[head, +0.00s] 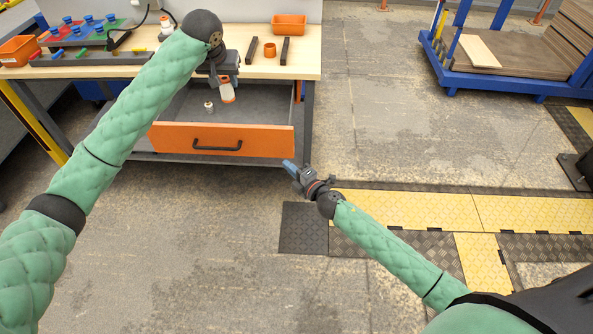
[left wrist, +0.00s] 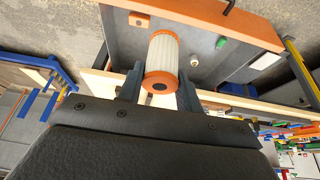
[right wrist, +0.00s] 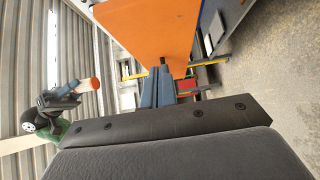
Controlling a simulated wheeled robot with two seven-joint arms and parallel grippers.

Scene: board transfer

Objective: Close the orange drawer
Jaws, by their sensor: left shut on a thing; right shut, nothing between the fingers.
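The orange drawer (head: 265,141) stands open under the workbench, its front facing me with a dark handle (head: 217,146). My left gripper (head: 223,77) is shut on a white cartridge with orange ends (head: 227,91), held above the open drawer. The cartridge also shows between the fingers in the left wrist view (left wrist: 163,52). My right gripper (head: 290,166) is shut and empty, just in front of and below the right end of the drawer front. In the right wrist view its closed fingers (right wrist: 158,75) overlap the orange front (right wrist: 155,35); I cannot tell whether they touch.
A small white item (head: 209,107) lies in the drawer. The workbench top (head: 300,68) holds an orange bin (head: 289,25), dark bars, an orange ring (head: 270,50) and a tray of coloured parts. A blue cart (head: 490,82) stands at the right. Floor before the drawer is clear.

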